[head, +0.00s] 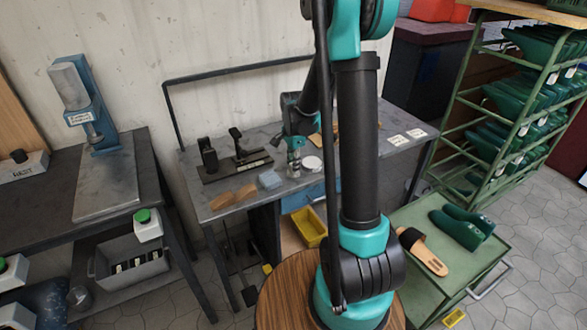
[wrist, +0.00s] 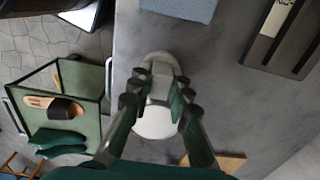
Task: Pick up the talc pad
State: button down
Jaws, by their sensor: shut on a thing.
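The talc pad (wrist: 158,61) appears to be the pale rounded piece with a small light block on top, at the centre of the wrist view. My gripper (wrist: 161,85) is shut on that block, its fingers at either side. My gripper also shows in the head view (head: 294,167), low over the grey workbench (head: 345,162). The fingers cover part of the pad, and I cannot tell whether it touches the bench. A white round disc (wrist: 153,123) lies close beside it, also seen in the head view (head: 312,163).
A light blue block (head: 270,179) and tan sole-shaped pieces (head: 233,196) lie left of my gripper. A black tool stand (head: 236,165) is behind them. White cards (head: 398,140) lie at the bench's right. A green cart (head: 440,262) holds footwear, with a green rack (head: 480,130) behind.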

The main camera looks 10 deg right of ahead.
notch_tip(320, 180, up, 20)
dwell(0.5)
jog(key=c, duration=1.9)
grip_release()
grip_shut()
